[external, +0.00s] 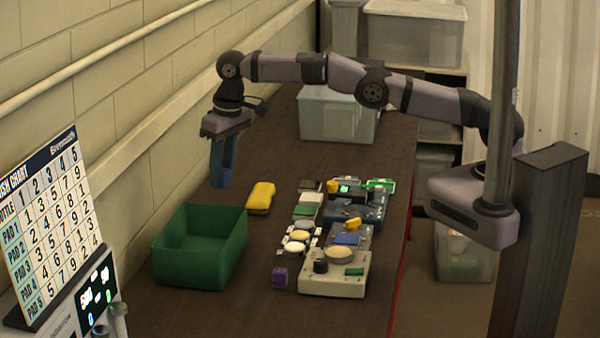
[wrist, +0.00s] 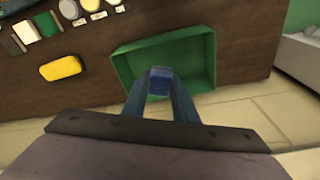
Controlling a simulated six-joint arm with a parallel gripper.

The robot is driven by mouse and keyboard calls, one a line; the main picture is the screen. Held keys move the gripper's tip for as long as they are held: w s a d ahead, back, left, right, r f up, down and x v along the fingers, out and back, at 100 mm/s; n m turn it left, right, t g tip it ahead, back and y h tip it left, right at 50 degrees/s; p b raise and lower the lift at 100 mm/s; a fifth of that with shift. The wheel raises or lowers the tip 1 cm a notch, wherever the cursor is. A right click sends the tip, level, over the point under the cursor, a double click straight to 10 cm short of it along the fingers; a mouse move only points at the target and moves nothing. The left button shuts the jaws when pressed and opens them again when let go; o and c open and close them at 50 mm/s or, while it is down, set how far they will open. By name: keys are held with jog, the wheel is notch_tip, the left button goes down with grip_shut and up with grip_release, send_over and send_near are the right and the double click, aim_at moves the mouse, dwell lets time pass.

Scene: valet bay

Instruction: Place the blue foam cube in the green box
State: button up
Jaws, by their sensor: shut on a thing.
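The blue foam cube (wrist: 161,79) is held between the fingertips of my gripper (wrist: 160,88) in the wrist view. In the external view my gripper (external: 222,172) points down near the wall, past the far side of the green box, with its fingers shut on the cube. The cube is hard to tell from the bluish fingers there. The open green box (external: 186,273) stands on the table near the wall. In the wrist view the green box (wrist: 125,70) lies beyond the cube, and the cube covers part of its inside. The visible part of its inside looks empty.
A yellow case (external: 260,197) lies beside the box's far right corner. Several devices and pads (external: 335,283) fill the table's right side, with a purple cube (external: 280,277) at the near end. A clear bin (external: 337,115) stands at the back. A chart (external: 50,225) stands at front left.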

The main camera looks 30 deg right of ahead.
jog(key=shift+r, duration=0.2)
notch_tip(320, 180, down, 3)
jog(key=shift+b, duration=1)
notch_tip(320, 180, down, 7)
jog(key=p, duration=0.3)
jog(key=shift+f+b, duration=0.5)
jog(key=shift+f, duration=0.05)
jog(key=shift+f, duration=0.1)
